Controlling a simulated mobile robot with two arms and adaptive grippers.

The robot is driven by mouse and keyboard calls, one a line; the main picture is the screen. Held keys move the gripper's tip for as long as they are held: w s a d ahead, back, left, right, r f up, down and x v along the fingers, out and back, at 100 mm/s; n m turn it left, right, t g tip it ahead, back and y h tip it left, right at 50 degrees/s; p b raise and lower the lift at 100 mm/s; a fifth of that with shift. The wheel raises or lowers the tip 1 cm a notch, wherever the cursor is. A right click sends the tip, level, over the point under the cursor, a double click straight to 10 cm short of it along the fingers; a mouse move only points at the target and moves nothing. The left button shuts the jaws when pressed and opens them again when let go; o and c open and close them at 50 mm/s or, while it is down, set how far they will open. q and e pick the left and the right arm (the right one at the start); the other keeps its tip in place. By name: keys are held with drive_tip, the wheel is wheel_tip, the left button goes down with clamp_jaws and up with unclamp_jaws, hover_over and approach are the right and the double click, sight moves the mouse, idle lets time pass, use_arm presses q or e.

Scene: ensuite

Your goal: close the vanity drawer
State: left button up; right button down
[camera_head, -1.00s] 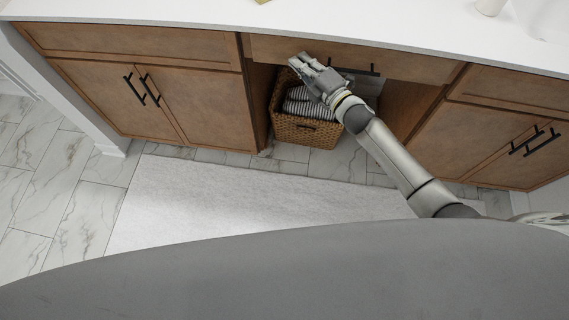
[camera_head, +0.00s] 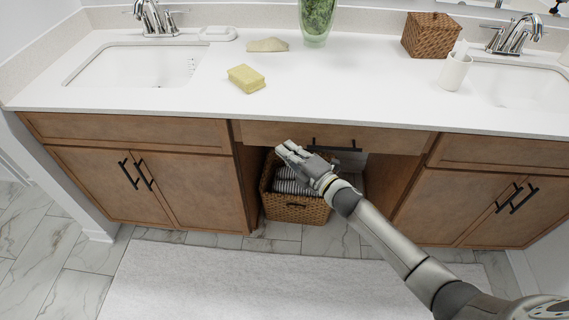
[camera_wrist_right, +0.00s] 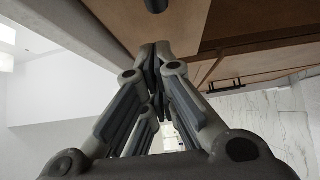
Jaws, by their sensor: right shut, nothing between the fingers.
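The vanity drawer (camera_head: 385,138) is the wide brown wooden front under the middle of the counter, with a black bar handle (camera_head: 335,146). Its front looks close to flush with the panels on either side; I cannot tell whether a small gap remains. My right gripper (camera_head: 284,147) is shut and empty, at the lower left part of the drawer front, left of the handle. In the right wrist view its fingertips (camera_wrist_right: 155,52) meet in front of brown wood (camera_wrist_right: 165,25), at or very near it; contact is unclear. My left gripper is out of view.
A wicker basket (camera_head: 295,208) with striped towels stands in the open space below the drawer. Closed cabinets (camera_head: 150,185) flank it. The white counter (camera_head: 330,95) above holds a sponge (camera_head: 246,78), a vase (camera_head: 317,20) and a woven box (camera_head: 430,35). A white rug (camera_head: 230,285) covers the floor.

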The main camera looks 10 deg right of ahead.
drive_tip(key=a+v, duration=0.1)
drive_tip(key=v, duration=0.9)
drive_tip(key=s+d+f+m+g+h+p, duration=0.1)
drive_tip(key=s+d+f+m+g+h, duration=0.25)
drive_tip(key=f, duration=0.65)
drive_tip(key=s+d+f+m+g+h, duration=0.1)
drive_tip(key=s+d+f+m+h, duration=0.15)
drive_tip(key=s+f+m, duration=0.6)
drive_tip(key=s+d+f+m+g+h+p, duration=0.1)
drive_tip(key=s+d+f+g+h, duration=0.2)
drive_tip(key=f, duration=1)
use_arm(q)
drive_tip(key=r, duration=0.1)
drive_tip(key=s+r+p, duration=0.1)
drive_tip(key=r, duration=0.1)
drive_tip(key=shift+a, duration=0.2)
use_arm(e)
drive_tip(key=s+f+m+g, duration=0.2)
drive_tip(key=s+f, duration=0.2)
drive_tip(key=s, duration=0.7)
drive_tip(key=s+a+f+m+g, duration=0.1)
drive_tip(key=s+f+m+g, duration=0.2)
drive_tip(key=s, duration=0.8)
drive_tip(key=s+a+f+m+g, duration=0.1)
drive_tip(key=s+f+m+g, duration=0.1)
drive_tip(key=s+f, duration=0.5)
drive_tip(key=s+m, duration=0.1)
drive_tip(key=s, duration=0.3)
drive_tip(key=shift+a, duration=0.2)
drive_tip(key=shift+f, duration=0.1)
